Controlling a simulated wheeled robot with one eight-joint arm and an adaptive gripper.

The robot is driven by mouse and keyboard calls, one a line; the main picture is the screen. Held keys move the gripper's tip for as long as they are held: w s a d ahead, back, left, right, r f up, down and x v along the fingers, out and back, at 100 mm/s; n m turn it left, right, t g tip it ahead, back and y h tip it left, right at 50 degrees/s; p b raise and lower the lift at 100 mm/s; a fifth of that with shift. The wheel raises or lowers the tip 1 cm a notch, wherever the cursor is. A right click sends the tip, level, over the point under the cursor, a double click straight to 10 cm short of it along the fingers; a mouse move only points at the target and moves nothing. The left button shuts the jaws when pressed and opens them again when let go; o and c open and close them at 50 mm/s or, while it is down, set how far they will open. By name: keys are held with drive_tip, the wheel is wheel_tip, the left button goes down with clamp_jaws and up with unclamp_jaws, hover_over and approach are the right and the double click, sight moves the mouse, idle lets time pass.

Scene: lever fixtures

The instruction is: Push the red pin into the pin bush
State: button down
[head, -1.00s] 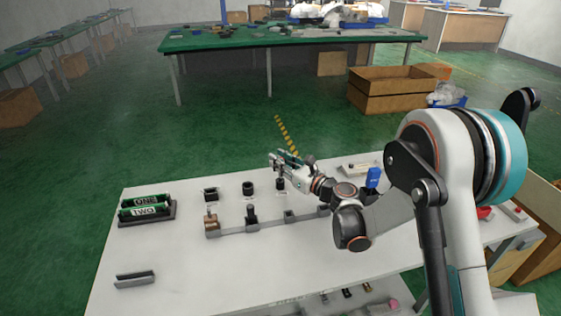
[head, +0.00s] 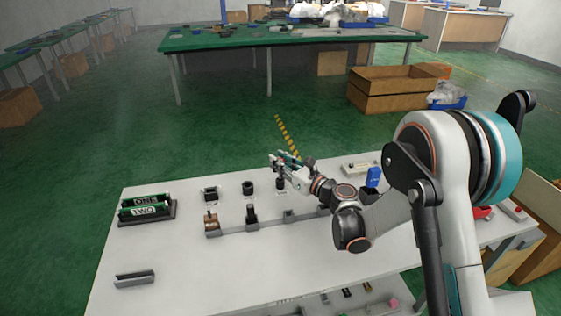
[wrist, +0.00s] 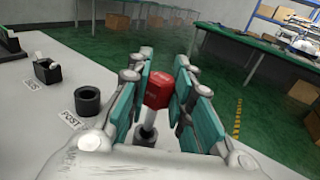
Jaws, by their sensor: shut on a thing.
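The red pin shows in the wrist view as a red block head (wrist: 158,90) with a pale grey shank below it. My gripper (wrist: 160,97) has its teal-padded fingers on both sides of the head and is shut on it. In the head view my gripper (head: 276,157) is above the far edge of the white table. A small dark fixture (head: 281,184), which looks like the pin bush, sits just below it. The shank's lower end is hidden in the wrist view, so I cannot tell how far it is in the bush.
A black ring (wrist: 88,100) labelled POST stands left of my gripper, with a black clip-like fixture (wrist: 47,70) beyond it. A row of grey lever fixtures (head: 252,217) lies nearer the front. The front left of the white table (head: 195,270) is mostly clear.

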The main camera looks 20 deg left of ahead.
sight(280, 178)
drive_tip(key=shift+f, duration=1.7)
drive_tip(key=c, duration=1.3)
unclamp_jaws()
drive_tip(key=shift+c, duration=0.2)
wheel_tip(280, 178, up, 10)
